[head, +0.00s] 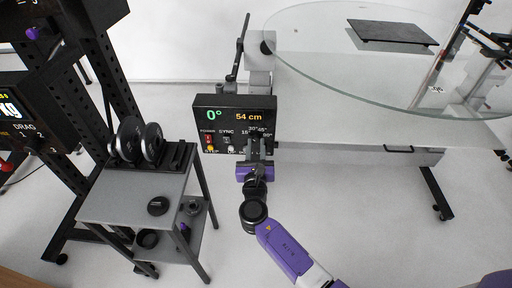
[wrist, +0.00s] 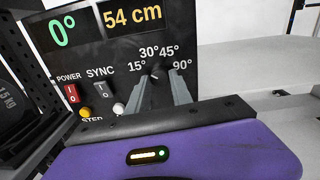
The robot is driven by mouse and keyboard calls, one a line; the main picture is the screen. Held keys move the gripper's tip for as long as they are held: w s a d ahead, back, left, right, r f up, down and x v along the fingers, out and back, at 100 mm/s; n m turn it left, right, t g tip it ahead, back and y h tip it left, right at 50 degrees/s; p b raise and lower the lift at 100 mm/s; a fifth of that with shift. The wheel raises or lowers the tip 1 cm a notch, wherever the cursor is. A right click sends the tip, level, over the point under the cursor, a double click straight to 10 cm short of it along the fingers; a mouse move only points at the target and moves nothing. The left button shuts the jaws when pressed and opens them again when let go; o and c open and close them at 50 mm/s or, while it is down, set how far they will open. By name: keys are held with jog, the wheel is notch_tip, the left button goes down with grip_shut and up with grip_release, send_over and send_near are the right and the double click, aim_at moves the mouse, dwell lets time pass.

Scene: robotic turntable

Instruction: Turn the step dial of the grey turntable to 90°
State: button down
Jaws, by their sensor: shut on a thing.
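The grey turntable's black control panel (head: 207,126) stands in front of me, below the round glass top. Its display reads 0° and 54 cm. The step dial (wrist: 155,71) is a small dark knob at the right of the panel, with 15°, 30°, 45° and 90° printed around it. My gripper (head: 256,146) is at the panel, its two grey fingers shut on the dial; the wrist view shows the fingers (wrist: 160,88) on either side of it. The fingers hide much of the knob, and I cannot tell its exact pointing.
Red POWER switch (wrist: 72,94), SYNC switch (wrist: 102,91), yellow button (wrist: 85,112) and white button (wrist: 119,108) sit left of the dial. The glass disc (head: 330,75) overhangs at upper right.

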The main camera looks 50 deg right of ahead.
jog(key=m+b, duration=0.2)
jog(key=m, duration=0.1)
jog(key=shift+f, duration=0.2)
jog(key=m+b, duration=0.4)
jog(key=shift+m, duration=0.4)
jog(key=m+b, duration=0.5)
jog(key=m, duration=0.2)
jog(key=shift+a+h+b, duration=0.1)
jog(key=shift+h+b, duration=0.2)
jog(key=shift+b, duration=0.1)
jog(key=m+b, duration=0.4)
jog(key=m, duration=0.2)
jog(key=shift+w+g+b, duration=0.1)
jog(key=shift+g+b, duration=0.2)
jog(key=shift+b, duration=0.05)
jog(key=m+b, duration=0.4)
jog(key=m, duration=0.1)
jog(key=shift+r+m, duration=0.15)
jog(key=shift+m, duration=0.15)
jog(key=c, duration=1.1)
grip_release()
jog(key=shift+c, duration=0.2)
jog(key=shift+r, duration=0.1)
